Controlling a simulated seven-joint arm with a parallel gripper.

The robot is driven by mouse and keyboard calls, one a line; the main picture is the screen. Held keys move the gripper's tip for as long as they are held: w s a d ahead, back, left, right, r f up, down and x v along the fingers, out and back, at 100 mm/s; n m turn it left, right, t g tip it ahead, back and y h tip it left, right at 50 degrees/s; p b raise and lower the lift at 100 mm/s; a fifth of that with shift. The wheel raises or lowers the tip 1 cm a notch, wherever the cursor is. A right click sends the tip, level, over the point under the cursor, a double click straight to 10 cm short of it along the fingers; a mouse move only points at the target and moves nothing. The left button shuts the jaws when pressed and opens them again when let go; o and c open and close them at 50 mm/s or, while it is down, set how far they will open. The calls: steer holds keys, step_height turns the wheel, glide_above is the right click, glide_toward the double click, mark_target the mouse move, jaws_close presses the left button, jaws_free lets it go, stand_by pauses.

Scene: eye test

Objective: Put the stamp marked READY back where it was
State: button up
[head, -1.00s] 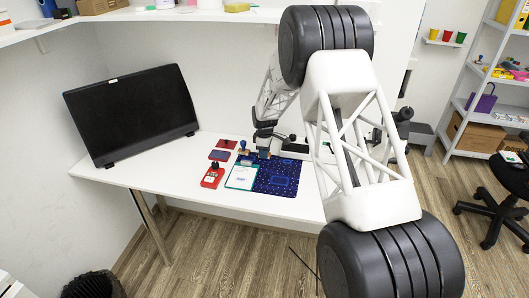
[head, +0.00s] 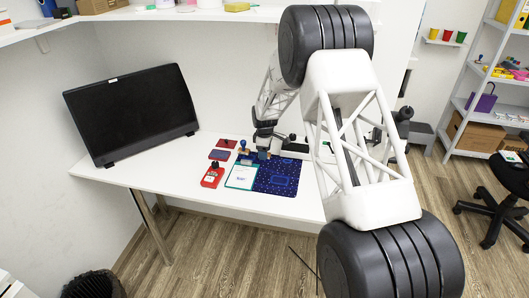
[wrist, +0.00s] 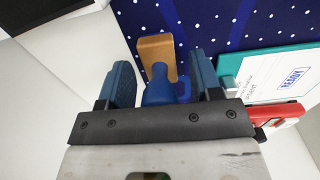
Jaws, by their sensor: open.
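A stamp with a blue handle (wrist: 160,88) and a wooden block (wrist: 157,48) is between the two fingers of my gripper (wrist: 162,82) in the wrist view. The fingers are apart, with gaps beside the handle. In the head view my gripper (head: 262,152) is low at the back edge of the blue mat (head: 277,178). No marking on the stamp can be read. A teal clipboard (head: 241,176) holds a paper with a blue READY imprint (wrist: 294,78). A blue-handled item (head: 243,146) shows just left of my gripper.
A dark monitor (head: 133,113) stands at the left. The white desk (head: 150,172) is clear in front of it.

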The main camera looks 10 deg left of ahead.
step_height(320, 180, up, 12)
steer(key=shift+r, duration=0.1)
stand_by(0.5)
stand_by(0.5)
stand_by(0.4)
steer(key=shift+s+d+r, duration=0.1)
steer(key=shift+d+r, duration=0.1)
steer(key=s+d+r+m+t, duration=0.1)
steer(key=s+d+r+m, duration=0.8)
steer(key=s+d+r, duration=1.5)
steer(key=s+d+m, duration=0.3)
steer(key=s+d, duration=0.2)
steer(key=s, duration=0.6)
steer(key=s+d+f+m+t, duration=0.1)
steer(key=s+d+m, duration=0.2)
steer(key=s, duration=0.9)
steer(key=s+d+m, duration=0.3)
steer(key=s+d, duration=0.5)
steer(key=s, duration=0.3)
steer(key=shift+s+f+t, duration=0.3)
steer(key=shift+s+f, duration=0.1)
